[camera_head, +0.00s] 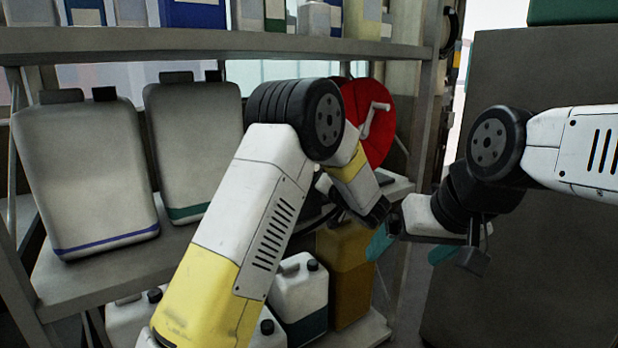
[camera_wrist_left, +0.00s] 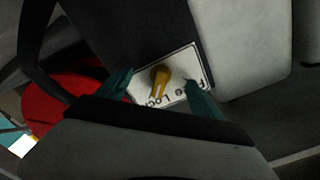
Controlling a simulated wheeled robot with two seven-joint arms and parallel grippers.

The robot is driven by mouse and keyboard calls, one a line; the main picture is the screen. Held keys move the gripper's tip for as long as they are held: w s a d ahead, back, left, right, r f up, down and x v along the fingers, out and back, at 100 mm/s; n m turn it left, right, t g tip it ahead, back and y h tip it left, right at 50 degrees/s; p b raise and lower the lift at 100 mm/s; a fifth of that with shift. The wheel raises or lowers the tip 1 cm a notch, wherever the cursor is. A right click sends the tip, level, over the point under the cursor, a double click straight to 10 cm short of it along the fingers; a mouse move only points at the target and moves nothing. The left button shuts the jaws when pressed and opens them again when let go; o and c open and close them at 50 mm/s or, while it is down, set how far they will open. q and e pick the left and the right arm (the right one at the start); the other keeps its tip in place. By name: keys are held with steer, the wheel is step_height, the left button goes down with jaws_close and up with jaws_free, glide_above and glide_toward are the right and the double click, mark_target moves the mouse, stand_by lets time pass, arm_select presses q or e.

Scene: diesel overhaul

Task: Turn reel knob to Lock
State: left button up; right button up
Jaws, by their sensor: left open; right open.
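The reel knob (camera_wrist_left: 160,78) is yellow and sits on a white label plate (camera_wrist_left: 142,93) in the left wrist view. The plate appears upside down with the words Free and Lock. The knob's narrow end points down in the picture, close to the Lock letters. My left gripper (camera_wrist_left: 162,91) is open, its teal fingers on either side of the knob; I cannot tell whether they touch it. The red reel (camera_head: 378,148) with a pale crank shows behind my left arm in the head view, where the knob is hidden. My right gripper (camera_head: 412,248) is open and empty.
A metal shelf (camera_head: 110,279) holds large grey jugs (camera_head: 88,180) on the left. Smaller white containers (camera_head: 299,292) and a brown-yellow container (camera_head: 343,272) stand below. A big grey cabinet (camera_head: 540,240) stands on the right, behind my right arm.

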stand_by(0.3)
arm_select(q)
steer(key=v, duration=0.7)
step_height(320, 180, up, 12)
steer(key=s+a+h, duration=0.1)
steer(key=a+h, duration=0.2)
steer(key=h, duration=0.9)
steer(key=s+a+f+g, duration=0.2)
steer(key=s+a+f, duration=0.1)
steer(key=s, duration=0.8)
steer(key=s+a+f+g, duration=0.3)
steer(key=s+a, duration=0.2)
steer(key=s, duration=0.6)
steer(key=s+a+f+g, duration=0.3)
steer(key=s+a, duration=0.1)
steer(key=s, duration=0.7)
steer(key=shift+s+a+h, duration=0.2)
steer(key=shift+a+h, duration=0.2)
